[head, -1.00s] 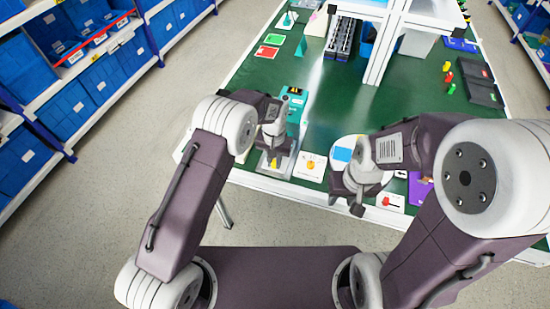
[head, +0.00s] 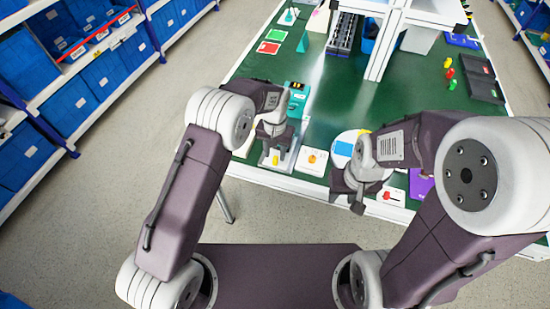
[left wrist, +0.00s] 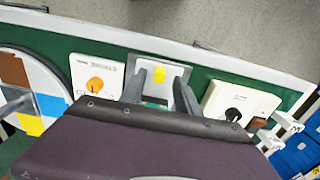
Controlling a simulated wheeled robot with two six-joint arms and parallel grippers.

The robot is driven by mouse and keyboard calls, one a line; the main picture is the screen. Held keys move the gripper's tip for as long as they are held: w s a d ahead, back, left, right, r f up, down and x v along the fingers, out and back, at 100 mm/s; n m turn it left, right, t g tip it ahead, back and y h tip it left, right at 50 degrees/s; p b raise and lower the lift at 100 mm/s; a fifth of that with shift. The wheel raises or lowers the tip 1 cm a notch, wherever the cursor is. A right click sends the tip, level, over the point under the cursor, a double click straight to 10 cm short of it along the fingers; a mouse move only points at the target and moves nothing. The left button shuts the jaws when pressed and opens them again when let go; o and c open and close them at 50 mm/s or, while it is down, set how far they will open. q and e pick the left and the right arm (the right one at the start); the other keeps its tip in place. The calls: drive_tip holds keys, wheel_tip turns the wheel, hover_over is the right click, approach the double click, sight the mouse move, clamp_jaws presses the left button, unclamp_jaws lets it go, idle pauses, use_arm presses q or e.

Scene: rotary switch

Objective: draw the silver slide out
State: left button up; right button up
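The silver slide appears to be the grey plate with a yellow tab (left wrist: 158,72) near the table's front edge. The plate also shows in the head view (head: 267,160), with its yellow tab toward the front edge. My left gripper (left wrist: 164,73) is open, its two dark fingers apart on either side of the plate's middle. Whether a finger touches the plate cannot be told. My right gripper (head: 352,195) hangs over the front edge near the round disc, seemingly empty; its finger gap is not clear.
A white box with an orange knob (left wrist: 95,84) stands on one side of the plate and a white box with a black knob (left wrist: 234,112) on the other. A teal device (head: 297,98) stands behind my left gripper. A white post frame (head: 380,50) rises further back.

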use_arm(q)
wheel_tip(320, 180, up, 5)
drive_tip(key=shift+r, duration=0.15)
drive_tip(key=shift+a, duration=0.1)
idle(0.3)
drive_tip(key=s+a+r+n+t, duration=0.1)
drive_tip(key=s+a+r+n, duration=0.25)
drive_tip(key=a+r, duration=0.7)
drive_tip(key=s+a+f, duration=0.3)
drive_tip(key=s+f, duration=0.1)
drive_tip(key=s, duration=0.4)
drive_tip(key=s+a+f, duration=0.4)
drive_tip(key=s, duration=0.4)
drive_tip(key=shift+s, duration=0.2)
